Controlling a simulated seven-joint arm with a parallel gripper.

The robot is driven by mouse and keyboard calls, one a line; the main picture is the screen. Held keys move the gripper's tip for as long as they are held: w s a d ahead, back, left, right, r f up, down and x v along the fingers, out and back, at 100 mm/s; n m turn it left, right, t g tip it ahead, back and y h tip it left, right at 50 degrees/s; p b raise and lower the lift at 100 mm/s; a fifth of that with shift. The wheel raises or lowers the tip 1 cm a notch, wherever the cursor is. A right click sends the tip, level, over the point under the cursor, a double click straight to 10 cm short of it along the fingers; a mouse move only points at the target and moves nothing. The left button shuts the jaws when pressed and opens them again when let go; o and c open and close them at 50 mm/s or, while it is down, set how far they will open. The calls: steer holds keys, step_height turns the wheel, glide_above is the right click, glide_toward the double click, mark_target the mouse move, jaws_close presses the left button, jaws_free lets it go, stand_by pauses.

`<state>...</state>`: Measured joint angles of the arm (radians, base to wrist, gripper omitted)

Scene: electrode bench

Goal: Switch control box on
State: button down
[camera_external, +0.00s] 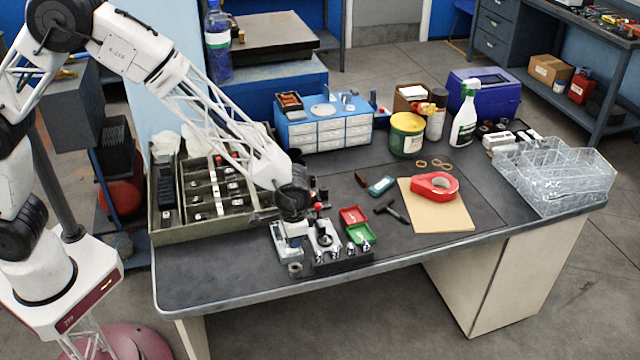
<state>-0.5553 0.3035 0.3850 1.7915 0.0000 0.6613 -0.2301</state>
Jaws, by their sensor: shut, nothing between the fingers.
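My gripper (291,246) points down at the front left of the bench, beside a small metal fixture (325,240) with a red-tipped part and several shiny cylinders along its front. The gripper is shut and empty. Its fingertips are small and partly lost against the fixture, so I cannot tell whether they touch it. No part is clearly recognisable as the control box or its switch. A dark blue box (484,95) with a dark top panel stands at the back right, far from my gripper.
A compartment tray (160,236) lies left of my gripper. Red (353,215) and green (360,234) trays sit right of the fixture. A blue drawer unit (323,128), yellow-green tub (406,134) and spray bottle (464,120) stand behind. A clear bin (555,175) is at the right.

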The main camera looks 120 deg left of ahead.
steer(key=shift+f, duration=0.7)
stand_by(0.6)
steer(key=shift+r, duration=3.55)
